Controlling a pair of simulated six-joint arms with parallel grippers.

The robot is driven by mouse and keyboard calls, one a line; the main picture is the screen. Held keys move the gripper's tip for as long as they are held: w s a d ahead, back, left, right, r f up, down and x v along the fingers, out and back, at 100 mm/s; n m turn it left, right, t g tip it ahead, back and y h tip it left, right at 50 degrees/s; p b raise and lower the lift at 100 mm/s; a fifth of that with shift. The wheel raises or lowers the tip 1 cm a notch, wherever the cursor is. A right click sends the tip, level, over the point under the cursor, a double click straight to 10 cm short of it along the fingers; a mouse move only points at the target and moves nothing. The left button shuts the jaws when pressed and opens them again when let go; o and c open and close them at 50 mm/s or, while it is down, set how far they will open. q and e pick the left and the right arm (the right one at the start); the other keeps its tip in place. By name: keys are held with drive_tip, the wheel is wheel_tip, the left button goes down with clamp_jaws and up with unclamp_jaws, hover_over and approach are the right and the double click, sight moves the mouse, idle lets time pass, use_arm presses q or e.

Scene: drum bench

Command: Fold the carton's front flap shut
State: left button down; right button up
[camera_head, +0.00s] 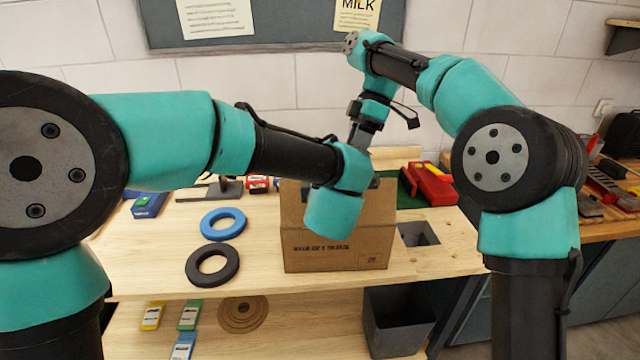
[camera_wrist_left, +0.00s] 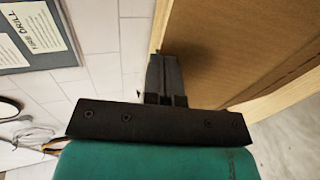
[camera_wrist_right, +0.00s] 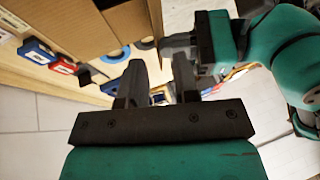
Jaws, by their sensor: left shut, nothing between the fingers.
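The brown cardboard carton (camera_head: 335,252) stands upright on the wooden bench in the head view. My left wrist covers much of its top and upper front, so the state of the front flap cannot be told there. In the left wrist view my left gripper (camera_wrist_left: 163,60) is shut and empty, close beside a brown carton panel (camera_wrist_left: 235,40); contact cannot be told. My right gripper (camera_wrist_right: 160,62) is open and empty, fingers apart. In the head view it points down above the back of the carton. Brown carton panels (camera_wrist_right: 75,30) show in the right wrist view.
A blue ring (camera_head: 223,224) and a black ring (camera_head: 212,265) lie left of the carton. A square opening (camera_head: 418,234) is at its right, with a grey bin (camera_head: 395,320) below. A red tool case (camera_head: 432,184) lies behind right. My two grippers are close together.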

drive_tip(key=w+d+f+m+t+y, duration=0.1)
drive_tip(key=d+f+m+t, duration=0.4)
drive_tip(key=d, duration=0.6)
drive_tip(key=d+f+m+y, duration=0.1)
drive_tip(key=d+f+m, duration=0.1)
drive_tip(key=d+f, duration=0.65)
drive_tip(key=s+d+f+m+t+h, duration=0.1)
drive_tip(key=s+d+f+m, duration=0.25)
drive_tip(key=d+f, duration=0.3)
drive_tip(key=s+f+t+h, duration=0.1)
drive_tip(key=s+f, duration=0.6)
drive_tip(key=f, duration=0.2)
drive_tip(key=s+a+f+m+g, duration=0.1)
drive_tip(key=s+a+f+m, duration=0.4)
drive_tip(key=s+f, duration=0.4)
drive_tip(key=s+a+f+m+g, duration=0.1)
drive_tip(key=s+a+f+m, duration=0.4)
drive_tip(key=f, duration=1.2)
drive_tip(key=s+a, duration=0.3)
drive_tip(key=s, duration=0.1)
drive_tip(key=shift+s+g, duration=0.2)
drive_tip(key=shift+g, duration=0.1)
